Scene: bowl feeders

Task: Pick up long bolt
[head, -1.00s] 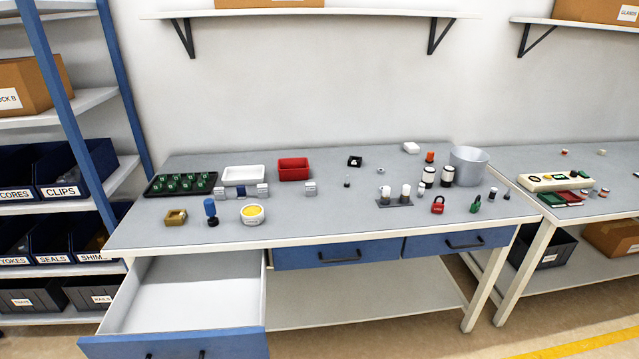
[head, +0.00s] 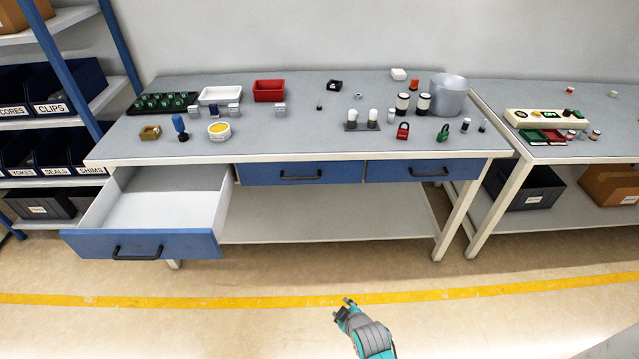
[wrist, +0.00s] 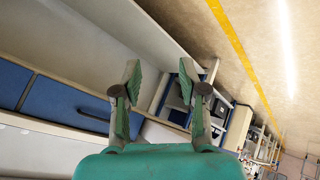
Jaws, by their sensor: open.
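A small dark upright piece (head: 320,104) stands near the middle of the workbench (head: 285,145) in the head view. It may be the long bolt, but it is too small to tell. Another small upright piece (head: 483,125) stands at the right end of the bench. My gripper (head: 344,307) is low in the head view, over the floor in front of the bench and well away from its top. In the wrist view my gripper (wrist: 158,75) is open, with nothing between its fingers. No bolt shows in the wrist view.
An open drawer (head: 151,244) juts out at the bench's left front. A red bin (head: 269,91), a white tray (head: 221,95), a grey bucket (head: 448,95) and padlocks stand on top. A second table (head: 560,151) is at the right. The floor in front is clear.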

